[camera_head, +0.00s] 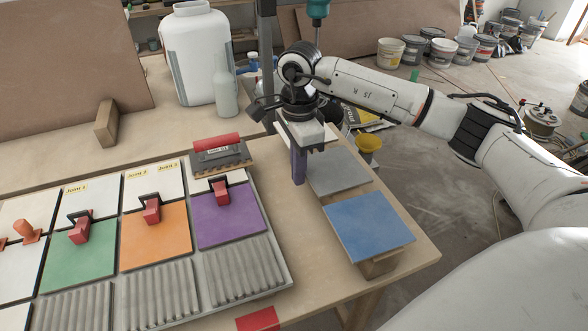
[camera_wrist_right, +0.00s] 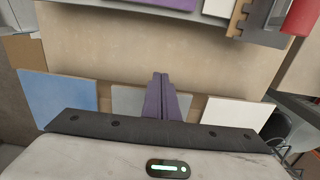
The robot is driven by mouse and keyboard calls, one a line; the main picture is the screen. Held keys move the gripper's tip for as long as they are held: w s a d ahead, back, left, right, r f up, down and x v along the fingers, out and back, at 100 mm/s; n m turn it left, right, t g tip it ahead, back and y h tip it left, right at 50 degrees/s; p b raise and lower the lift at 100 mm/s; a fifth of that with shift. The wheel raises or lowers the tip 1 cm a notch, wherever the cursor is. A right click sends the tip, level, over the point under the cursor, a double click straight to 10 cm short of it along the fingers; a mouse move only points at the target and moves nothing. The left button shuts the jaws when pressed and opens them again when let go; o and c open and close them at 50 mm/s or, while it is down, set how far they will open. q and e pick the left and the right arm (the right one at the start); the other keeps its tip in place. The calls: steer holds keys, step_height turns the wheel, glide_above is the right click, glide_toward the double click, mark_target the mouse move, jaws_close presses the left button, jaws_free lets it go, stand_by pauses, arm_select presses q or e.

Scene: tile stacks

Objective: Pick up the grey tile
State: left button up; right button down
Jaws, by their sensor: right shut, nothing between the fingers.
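The grey tile (camera_head: 338,172) lies flat on the right part of the workbench, behind the blue tile (camera_head: 368,226). My right gripper (camera_head: 299,181) points down just left of the grey tile, its purple fingers shut and empty. In the right wrist view the shut fingers (camera_wrist_right: 161,98) stand in front of the grey tile (camera_wrist_right: 137,102) and hide part of it. The blue tile (camera_wrist_right: 57,97) is to the left there and a white tile (camera_wrist_right: 236,115) to the right. My left gripper does not show.
A tray (camera_head: 283,268) with green, orange and purple tiles and red-handled pieces fills the left of the bench. A white jug (camera_head: 196,60) and a bottle (camera_head: 225,92) stand at the back. Bare wood separates tray and blue tile.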

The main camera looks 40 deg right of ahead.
steer(key=shift+s+d, duration=0.2)
steer(key=shift+d, duration=0.75)
steer(key=shift+a, duration=0.1)
